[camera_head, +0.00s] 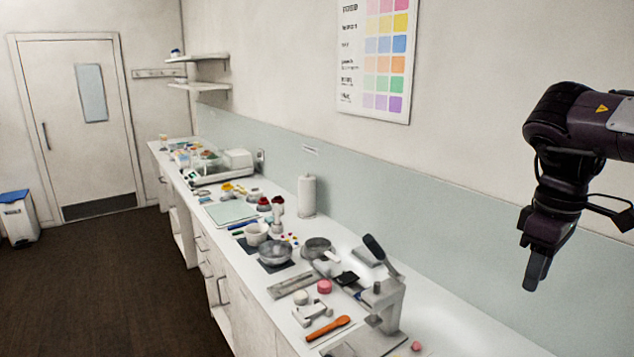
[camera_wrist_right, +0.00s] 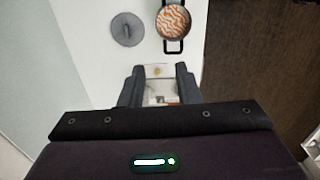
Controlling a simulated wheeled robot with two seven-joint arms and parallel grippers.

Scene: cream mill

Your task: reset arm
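My right gripper (camera_head: 537,271) hangs fingers down at the right of the head view, raised in front of the wall. The dark right arm (camera_head: 570,135) comes in from the right edge. In the right wrist view the gripper (camera_wrist_right: 159,84) has its two dark fingers apart. A pale item on the white surface shows through the gap, and I see nothing held. My left arm and left gripper are not in view.
A long white counter (camera_head: 440,318) runs along the wall, with a lever press (camera_head: 387,300), a pink round item (camera_head: 324,286), an orange-handled tool (camera_head: 328,331) and a paper roll (camera_head: 306,196). The wrist view shows a pan (camera_wrist_right: 173,22) and a grey disc (camera_wrist_right: 127,30).

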